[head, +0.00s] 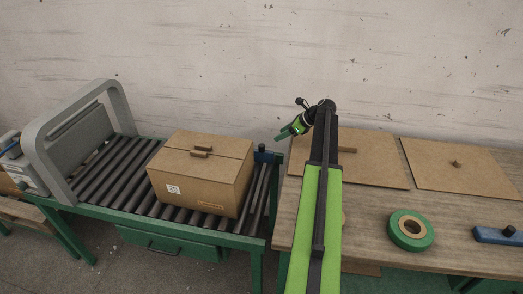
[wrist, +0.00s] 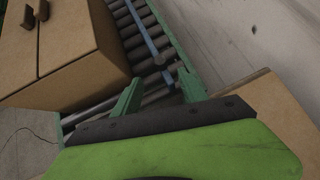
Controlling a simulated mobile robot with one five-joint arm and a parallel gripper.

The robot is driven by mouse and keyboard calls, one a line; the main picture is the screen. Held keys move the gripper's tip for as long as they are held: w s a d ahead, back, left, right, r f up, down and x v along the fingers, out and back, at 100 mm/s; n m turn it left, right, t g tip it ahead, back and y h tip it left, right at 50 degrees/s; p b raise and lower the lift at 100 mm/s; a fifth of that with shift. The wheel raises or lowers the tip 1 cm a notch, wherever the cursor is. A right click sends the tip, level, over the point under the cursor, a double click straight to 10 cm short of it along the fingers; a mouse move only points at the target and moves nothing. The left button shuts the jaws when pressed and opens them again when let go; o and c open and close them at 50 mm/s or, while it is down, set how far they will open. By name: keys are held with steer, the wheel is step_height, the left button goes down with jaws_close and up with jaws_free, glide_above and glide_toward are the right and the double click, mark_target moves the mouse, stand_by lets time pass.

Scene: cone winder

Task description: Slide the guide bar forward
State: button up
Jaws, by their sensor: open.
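The blue guide bar (wrist: 146,32) lies along the rollers in the wrist view, between the cardboard box and the green side rail, with a round knob (wrist: 162,58) at its near end. In the head view, a blue end of the bar with a black knob (head: 262,155) shows just behind the box's right side; the box hides the rest. My gripper (head: 284,134) is above the far right corner of the conveyor, right of the knob. In the wrist view my gripper (wrist: 160,89) is open and empty, with the knob beyond and between its green fingertips, apart from them.
A cardboard box (head: 200,180) sits on the roller conveyor (head: 95,175), with a grey arch (head: 50,135) at left. The wooden bench (head: 370,220) at right holds flat brown boards (head: 465,170), a green tape roll (head: 411,230) and a blue tool with black knob (head: 498,236). The wall is close behind.

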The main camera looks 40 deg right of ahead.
mark_target(262, 145)
steer(key=b+x, duration=0.8)
steer(key=x, duration=0.6)
steer(key=shift+d+f+b, duration=0.1)
steer(key=shift+f+b, duration=0.05)
steer(key=shift+b, duration=0.2)
steer(key=shift+w+a+f, duration=0.15)
steer(key=shift+w+a, duration=0.05)
steer(key=shift+w, duration=0.05)
steer(key=shift+c, duration=0.3)
jaws_close()
